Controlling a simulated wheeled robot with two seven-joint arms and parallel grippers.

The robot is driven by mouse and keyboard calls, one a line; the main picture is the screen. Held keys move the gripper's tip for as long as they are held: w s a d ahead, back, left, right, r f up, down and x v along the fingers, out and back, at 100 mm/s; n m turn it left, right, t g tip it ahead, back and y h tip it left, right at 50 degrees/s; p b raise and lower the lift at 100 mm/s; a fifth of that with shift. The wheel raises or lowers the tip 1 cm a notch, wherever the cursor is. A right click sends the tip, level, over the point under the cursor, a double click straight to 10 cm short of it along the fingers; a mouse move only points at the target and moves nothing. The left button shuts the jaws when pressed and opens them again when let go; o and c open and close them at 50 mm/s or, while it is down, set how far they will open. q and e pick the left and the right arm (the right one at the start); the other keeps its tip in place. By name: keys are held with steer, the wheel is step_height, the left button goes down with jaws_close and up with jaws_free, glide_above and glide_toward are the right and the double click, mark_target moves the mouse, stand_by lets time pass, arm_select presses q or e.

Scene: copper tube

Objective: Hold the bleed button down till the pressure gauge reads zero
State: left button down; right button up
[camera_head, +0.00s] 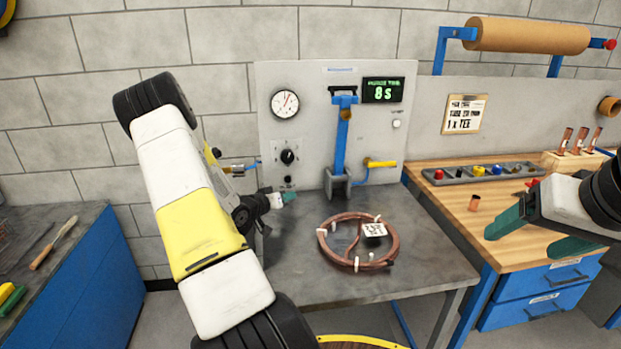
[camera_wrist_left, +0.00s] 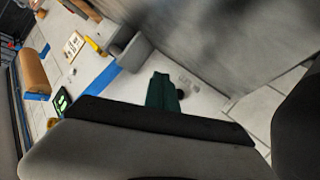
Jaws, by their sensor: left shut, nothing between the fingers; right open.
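The round pressure gauge (camera_head: 284,103) is on the grey panel at the upper left; its needle points up and slightly right, but the numbers are too small to read. Below it are a black knob (camera_head: 288,157) and a small dark button (camera_head: 288,180), which I take to be the bleed button. My left gripper (camera_head: 290,196) is shut and empty, with its green fingertips just below that button; contact cannot be told. In the left wrist view the shut fingers (camera_wrist_left: 163,92) are beside a dark round part (camera_wrist_left: 180,95). My right gripper (camera_head: 522,244) is open and empty at the right.
A copper coil (camera_head: 323,246) lies on the grey table. A parts tray (camera_head: 470,177) stands on the wooden bench at right.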

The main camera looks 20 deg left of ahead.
mark_target(288, 180)
arm_select(q)
steer(key=shift+w+a, duration=0.6)
steer(key=shift+w, duration=0.4)
steer(key=shift+w+a, duration=0.6)
steer(key=shift+w, duration=0.45)
steer(key=shift+w+a, duration=0.6)
steer(key=shift+w, duration=0.4)
steer(key=shift+w+a, duration=0.1)
steer(key=shift+w+a, duration=0.15)
steer(key=shift+w, duration=0.05)
steer(key=shift+w+a, duration=0.3)
steer(key=shift+w, duration=0.15)
stand_by(1.5)
steer(key=shift+s+d, duration=0.1)
steer(key=shift+s, duration=0.05)
stand_by(1.6)
steer(key=shift+s+d, duration=0.45)
steer(key=shift+s, duration=0.2)
steer(key=shift+s, duration=0.1)
